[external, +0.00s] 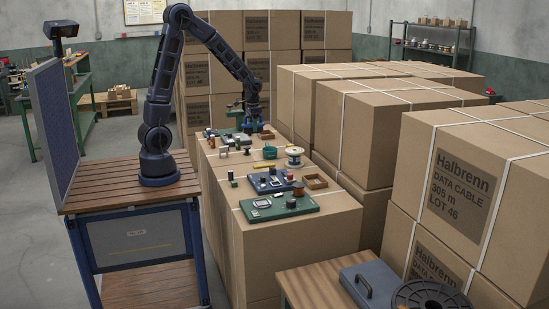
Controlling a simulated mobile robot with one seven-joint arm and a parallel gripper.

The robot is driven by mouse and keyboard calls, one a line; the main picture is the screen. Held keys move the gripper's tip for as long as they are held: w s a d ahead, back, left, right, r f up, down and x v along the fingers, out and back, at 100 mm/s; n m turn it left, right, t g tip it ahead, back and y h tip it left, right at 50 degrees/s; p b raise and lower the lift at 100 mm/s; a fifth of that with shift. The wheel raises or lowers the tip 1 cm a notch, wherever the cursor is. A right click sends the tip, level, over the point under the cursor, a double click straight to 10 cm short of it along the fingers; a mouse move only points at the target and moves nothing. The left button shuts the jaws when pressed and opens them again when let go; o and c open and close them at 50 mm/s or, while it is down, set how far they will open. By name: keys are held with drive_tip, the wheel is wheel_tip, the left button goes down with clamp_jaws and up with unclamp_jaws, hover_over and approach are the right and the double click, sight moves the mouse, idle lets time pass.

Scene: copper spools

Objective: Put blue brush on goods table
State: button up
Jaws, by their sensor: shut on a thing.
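My gripper (252,122) is at the end of the arm, pointing down low over the far part of the carton top (325,222) that carries many small goods. It is shut on a small dark thing, too small and partly hidden to make out; I cannot tell whether it is the blue brush. No other blue brush can be picked out. A wooden table (305,284) stands at the front right, partly cut off; I cannot tell whether it is the goods table.
Green boards (290,212) with small goods, a white spool (294,156), a teal cup (270,153) and a brown tray (316,182) crowd the carton top. The wooden table bears a grey-blue case (372,284) and a dark spool (430,298). Tall cartons (480,190) stand right.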

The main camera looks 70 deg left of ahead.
drive_tip(key=w+d+f, duration=0.2)
drive_tip(key=w+d, duration=0.4)
drive_tip(key=d, duration=0.4)
drive_tip(key=w+d+f, duration=0.2)
drive_tip(key=w+d, duration=0.3)
drive_tip(key=d, duration=0.5)
hover_over(310, 274)
wheel_tip(310, 274, down, 14)
drive_tip(key=r, duration=0.1)
drive_tip(key=shift+w+d+f, duration=0.1)
drive_tip(key=shift+f, duration=10.05)
drive_tip(key=shift+f, duration=0.2)
